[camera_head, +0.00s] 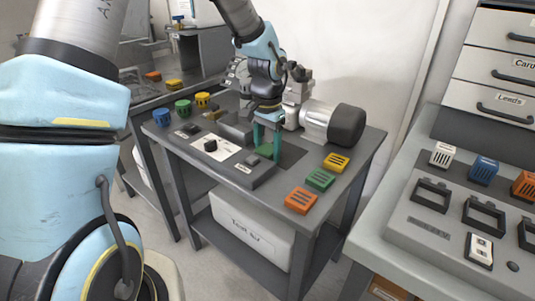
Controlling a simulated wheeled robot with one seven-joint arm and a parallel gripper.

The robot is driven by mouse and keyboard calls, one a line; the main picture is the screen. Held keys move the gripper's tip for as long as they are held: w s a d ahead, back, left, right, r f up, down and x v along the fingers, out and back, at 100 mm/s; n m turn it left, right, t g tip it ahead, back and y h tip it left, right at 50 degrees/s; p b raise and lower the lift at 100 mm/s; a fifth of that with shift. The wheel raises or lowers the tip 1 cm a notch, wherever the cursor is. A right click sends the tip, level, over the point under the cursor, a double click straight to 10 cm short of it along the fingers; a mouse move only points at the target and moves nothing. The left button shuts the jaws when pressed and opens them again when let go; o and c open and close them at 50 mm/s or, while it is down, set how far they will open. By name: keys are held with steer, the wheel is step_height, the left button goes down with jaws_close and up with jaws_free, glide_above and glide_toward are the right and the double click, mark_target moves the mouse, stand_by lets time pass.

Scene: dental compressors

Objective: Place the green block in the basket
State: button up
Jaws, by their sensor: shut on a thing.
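My gripper (266,142) is over the middle of the grey table, pointing down, with teal fingers. It is shut on a small green piece, which I take to be the green block (265,151). The piece sits low between the fingertips, near a dark recessed panel; I cannot tell whether it touches the surface. Another green slotted block (320,180) lies at the table's right side, between a yellow one and an orange one.
A white bin (250,232) stands on the shelf below. A grey bench (372,215) with coloured modules is at right.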

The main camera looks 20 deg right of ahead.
jaws_close()
